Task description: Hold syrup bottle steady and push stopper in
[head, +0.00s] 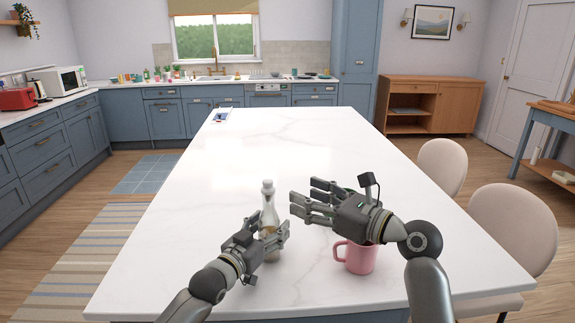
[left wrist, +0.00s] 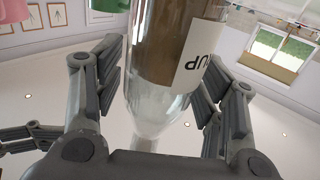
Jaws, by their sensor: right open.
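The syrup bottle (head: 268,214) stands upright near the front of the white island. It is clear glass with a pale piece, likely the stopper (head: 268,184), at its mouth; how deep it sits cannot be told. My left gripper (head: 273,236) is around the lower body, its fingers against both sides. The left wrist view shows the bottle (left wrist: 160,95) between the fingers, with brown contents and a white label ending in "UP". My right gripper (head: 303,197) is open and empty, just right of the bottle's neck, fingers pointing left.
A pink mug (head: 355,258) stands on the island (head: 310,145) below my right gripper. A small blue and white item (head: 221,116) lies at the far left edge. The island's middle is clear. Two pale chairs (head: 512,225) stand along the right side.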

